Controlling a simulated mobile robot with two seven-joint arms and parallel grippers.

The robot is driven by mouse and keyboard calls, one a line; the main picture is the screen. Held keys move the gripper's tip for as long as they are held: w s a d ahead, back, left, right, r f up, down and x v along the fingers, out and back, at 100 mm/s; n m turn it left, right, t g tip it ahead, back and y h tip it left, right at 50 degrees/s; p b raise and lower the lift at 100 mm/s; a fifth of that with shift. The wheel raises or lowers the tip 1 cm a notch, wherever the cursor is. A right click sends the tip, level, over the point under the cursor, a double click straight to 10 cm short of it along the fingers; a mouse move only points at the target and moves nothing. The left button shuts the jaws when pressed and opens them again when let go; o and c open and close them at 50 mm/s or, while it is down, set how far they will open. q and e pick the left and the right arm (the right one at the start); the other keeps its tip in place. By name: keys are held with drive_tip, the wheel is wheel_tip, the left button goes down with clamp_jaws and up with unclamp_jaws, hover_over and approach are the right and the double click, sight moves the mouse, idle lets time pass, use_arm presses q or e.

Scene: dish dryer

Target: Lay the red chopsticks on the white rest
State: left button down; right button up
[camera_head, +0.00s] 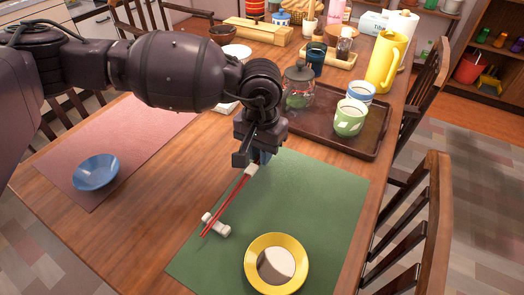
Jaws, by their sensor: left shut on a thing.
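The red chopsticks (228,198) slant above the green placemat (310,205). My left gripper (252,164) is shut on them at their far upper end, close to the mat's far left corner. Their other ends pass across the white rest (216,225) on the mat's left part. I cannot tell whether they touch the rest or hang just above it. The gripper's wrist partly hides its fingers. My right gripper is not in view.
A yellow plate (262,239) with a pale round item stands on the mat, right of the rest. A brown tray (337,138) with cups and a glass jar (299,88) stands beyond. A blue bowl (96,172) sits on the pink placemat (127,133).

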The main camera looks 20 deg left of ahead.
use_arm(q)
drive_tip(key=shift+r, duration=0.15)
drive_tip(key=shift+f, duration=0.45)
drive_tip(key=shift+f, duration=0.2)
drive_tip(key=c, duration=1.1)
unclamp_jaws()
drive_tip(key=shift+o, duration=0.2)
drive_tip(key=shift+r, duration=0.1)
